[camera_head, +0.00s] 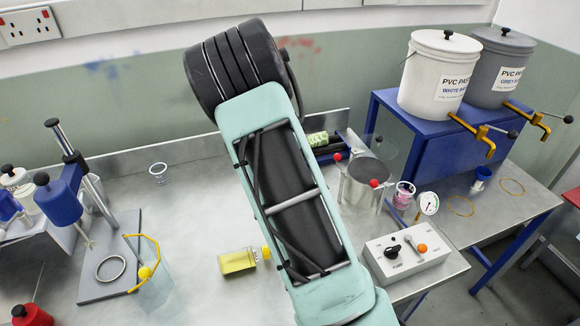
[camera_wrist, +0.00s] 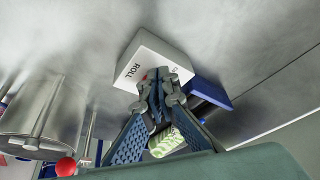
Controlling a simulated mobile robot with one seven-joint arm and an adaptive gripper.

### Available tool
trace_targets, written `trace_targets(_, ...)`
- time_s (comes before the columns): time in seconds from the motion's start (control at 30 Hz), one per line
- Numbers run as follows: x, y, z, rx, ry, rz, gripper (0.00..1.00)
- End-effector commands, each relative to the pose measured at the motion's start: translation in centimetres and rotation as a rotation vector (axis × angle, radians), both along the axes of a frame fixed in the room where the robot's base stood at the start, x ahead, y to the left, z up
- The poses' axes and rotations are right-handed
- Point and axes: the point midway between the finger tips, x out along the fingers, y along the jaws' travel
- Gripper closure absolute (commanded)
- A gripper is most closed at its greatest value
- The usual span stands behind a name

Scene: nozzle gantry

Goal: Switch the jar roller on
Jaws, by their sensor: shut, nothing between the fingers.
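The jar roller shows in the wrist view as a white box (camera_wrist: 148,58) lettered "ROLL", with a blue base (camera_wrist: 212,91) beside it. A small red spot shows on the box by the fingertips; the rest of its switch area is hidden behind them. A green-patterned jar (camera_wrist: 168,142) is partly seen behind the fingers. My gripper (camera_wrist: 157,82) is shut and empty, its tips in front of the box face; I cannot tell whether they touch it. In the head view the roller's blue base and jar (camera_head: 317,139) show partly behind my arm, which hides my gripper.
A metal vessel (camera_head: 362,188) with red knobs stands close to the roller; it also shows in the wrist view (camera_wrist: 42,118).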

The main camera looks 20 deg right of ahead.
Motion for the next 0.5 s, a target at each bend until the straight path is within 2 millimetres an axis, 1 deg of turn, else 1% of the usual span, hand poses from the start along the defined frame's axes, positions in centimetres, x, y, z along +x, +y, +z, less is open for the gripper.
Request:
trace_targets(0.17,0.51,0.22,-0.04,-0.002,0.000,-0.145,1.00)
trace_targets(0.5,0.93,0.31,-0.06,0.002,0.001,-0.140,1.00)
